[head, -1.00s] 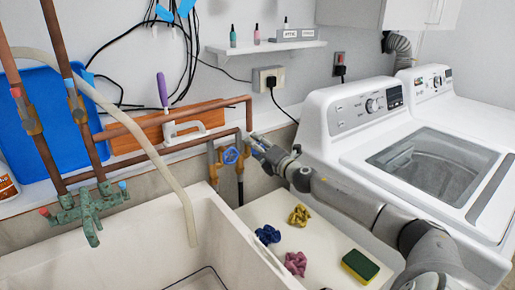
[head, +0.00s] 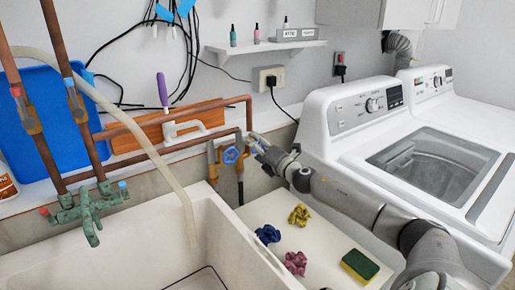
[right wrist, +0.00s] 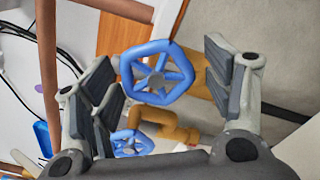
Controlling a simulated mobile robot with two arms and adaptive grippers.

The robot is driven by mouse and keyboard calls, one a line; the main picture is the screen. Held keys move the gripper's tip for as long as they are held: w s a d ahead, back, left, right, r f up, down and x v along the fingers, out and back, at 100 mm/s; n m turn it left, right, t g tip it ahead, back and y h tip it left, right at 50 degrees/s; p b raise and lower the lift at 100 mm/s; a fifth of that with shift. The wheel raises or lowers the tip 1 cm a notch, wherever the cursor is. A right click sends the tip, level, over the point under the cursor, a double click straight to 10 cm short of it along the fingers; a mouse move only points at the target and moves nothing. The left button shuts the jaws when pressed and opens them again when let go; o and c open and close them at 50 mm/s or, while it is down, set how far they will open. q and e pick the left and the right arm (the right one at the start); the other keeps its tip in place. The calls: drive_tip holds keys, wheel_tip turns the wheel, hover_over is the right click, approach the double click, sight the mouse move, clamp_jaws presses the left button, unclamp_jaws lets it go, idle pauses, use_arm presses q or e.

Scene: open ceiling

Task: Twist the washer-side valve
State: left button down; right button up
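A blue spoked valve wheel (head: 231,155) sits on brass and copper pipework (head: 239,172) against the wall, between the sink and the washer. In the right wrist view a near blue wheel (right wrist: 157,72) lies between the open finger pads of my right gripper (right wrist: 163,85), with gaps on both sides. A second blue wheel (right wrist: 132,143) shows lower and farther off, by a brass fitting (right wrist: 165,125). In the head view my right gripper (head: 255,145) is just right of the wheel. My left gripper is not in view.
The white washer (head: 350,112) stands right of my right arm. A sink (head: 115,250) is at the front left, with a green faucet (head: 88,210). Cloths (head: 295,262) and a sponge (head: 360,265) lie on the white surface below my arm. Copper pipes (head: 160,125) run along the wall.

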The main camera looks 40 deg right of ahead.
drive_tip(key=shift+s, duration=0.15)
drive_tip(key=s+a, duration=0.1)
drive_tip(key=s, duration=1)
drive_tip(key=shift+s+a, duration=0.15)
drive_tip(key=shift+s, duration=0.2)
idle(0.3)
idle(0.5)
